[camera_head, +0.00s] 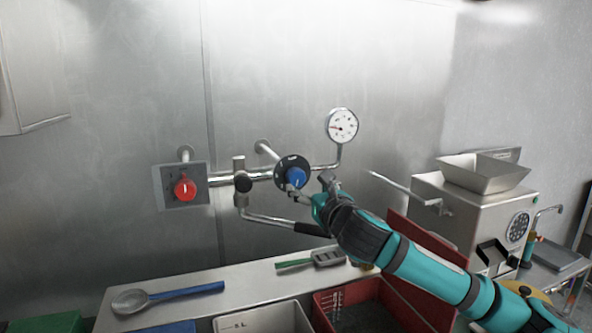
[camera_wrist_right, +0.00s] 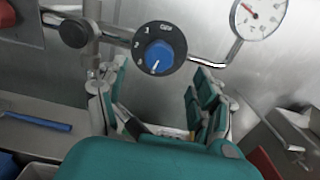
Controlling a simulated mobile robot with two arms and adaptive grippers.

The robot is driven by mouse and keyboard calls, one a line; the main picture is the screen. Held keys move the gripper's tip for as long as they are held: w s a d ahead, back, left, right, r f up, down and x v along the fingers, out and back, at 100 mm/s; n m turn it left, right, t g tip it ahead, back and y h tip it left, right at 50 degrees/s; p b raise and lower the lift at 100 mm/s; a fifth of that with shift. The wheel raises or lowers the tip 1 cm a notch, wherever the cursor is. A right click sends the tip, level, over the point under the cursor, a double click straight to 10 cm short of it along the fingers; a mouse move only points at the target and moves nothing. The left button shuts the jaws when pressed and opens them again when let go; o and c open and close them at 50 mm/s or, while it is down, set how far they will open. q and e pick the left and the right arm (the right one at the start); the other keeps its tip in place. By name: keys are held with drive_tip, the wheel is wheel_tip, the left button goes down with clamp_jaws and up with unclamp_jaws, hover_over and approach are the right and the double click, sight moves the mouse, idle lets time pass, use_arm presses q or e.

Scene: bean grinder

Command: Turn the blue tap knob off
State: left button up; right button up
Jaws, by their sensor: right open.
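The blue tap knob (camera_head: 296,178) sits on a dark round dial plate on the wall pipe. In the right wrist view the blue knob (camera_wrist_right: 158,56) is just beyond the fingers, with a white pointer line toward its lower left and the dial marks around it. My right gripper (camera_head: 309,192) is open beside the knob, at its lower right in the head view. In the right wrist view the open fingers (camera_wrist_right: 152,100) stand apart, below the knob, with nothing between them. I cannot tell if a finger touches the knob. My left gripper is not in view.
A red knob (camera_head: 185,188) on a grey plate is to the left. A pressure gauge (camera_head: 341,125) is above right. A metal pipe with a black handle (camera_head: 311,229) runs below. A grinder (camera_head: 458,205) stands right.

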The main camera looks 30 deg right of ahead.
sight(298, 177)
drive_tip(key=x, duration=0.1)
drive_tip(key=p+x, duration=0.1)
drive_tip(key=x, duration=0.3)
drive_tip(key=shift+w+r, duration=0.25)
drive_tip(key=shift+p+x, duration=0.5)
drive_tip(key=shift+x, duration=0.6)
drive_tip(key=shift+w+f, duration=0.2)
drive_tip(key=shift+w, duration=0.2)
drive_tip(key=shift+w+d, duration=0.1)
drive_tip(key=shift+w, duration=0.05)
drive_tip(key=c, duration=1.2)
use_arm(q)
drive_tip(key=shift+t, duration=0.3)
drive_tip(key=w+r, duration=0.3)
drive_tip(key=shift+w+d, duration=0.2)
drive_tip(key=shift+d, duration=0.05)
